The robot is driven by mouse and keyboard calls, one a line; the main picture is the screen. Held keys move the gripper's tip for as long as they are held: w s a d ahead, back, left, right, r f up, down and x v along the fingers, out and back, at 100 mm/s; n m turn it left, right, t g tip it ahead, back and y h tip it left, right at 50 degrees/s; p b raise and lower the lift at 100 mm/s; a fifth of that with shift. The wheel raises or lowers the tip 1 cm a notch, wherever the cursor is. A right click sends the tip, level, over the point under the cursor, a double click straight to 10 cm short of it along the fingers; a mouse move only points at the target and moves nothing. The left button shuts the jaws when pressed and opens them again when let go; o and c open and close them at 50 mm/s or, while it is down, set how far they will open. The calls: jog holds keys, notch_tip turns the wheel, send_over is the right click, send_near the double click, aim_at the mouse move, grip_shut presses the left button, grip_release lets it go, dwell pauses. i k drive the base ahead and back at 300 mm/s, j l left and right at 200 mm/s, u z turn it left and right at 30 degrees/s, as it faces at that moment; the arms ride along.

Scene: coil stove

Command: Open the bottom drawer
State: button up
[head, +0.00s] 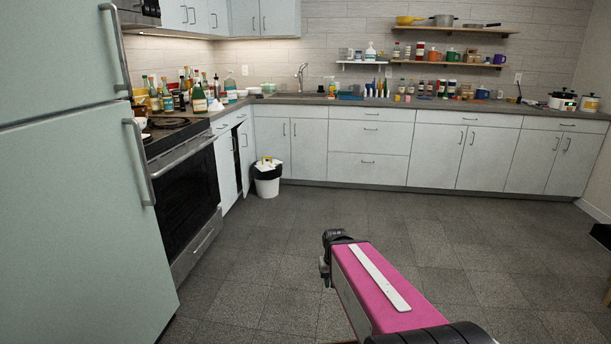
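The stove (184,190) stands at the left, between the fridge and the white cabinets, with a dark oven door and a long bar handle. Its bottom drawer (198,248) is a grey panel near the floor with a small handle, and it looks shut. The back counter also has a drawer stack, whose bottom drawer (368,168) is white, wide and shut. My pink arm reaches in from the lower right over the floor, to the right of the stove and apart from it. No gripper fingers can be made out beyond the dark joint at its far end.
The pale green fridge (75,200) fills the left foreground and partly hides the stove. A white bin (267,178) with a black liner stands by the corner cabinets. Bottles (200,98) crowd the left counter. The dark tiled floor (400,220) is largely clear.

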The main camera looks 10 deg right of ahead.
aim_at(354, 167)
jog(key=i+l+z, duration=0.35)
jog(key=i, duration=0.55)
jog(key=i+z, duration=0.3)
jog(key=i, duration=0.55)
jog(key=i+u, duration=0.15)
jog(key=i, duration=0.45)
jog(key=i+l+u, duration=0.1)
jog(key=i, duration=0.5)
jog(key=i+l+u, duration=0.15)
jog(key=i, duration=0.45)
jog(key=i+l+u, duration=0.8)
jog(key=i, duration=0.2)
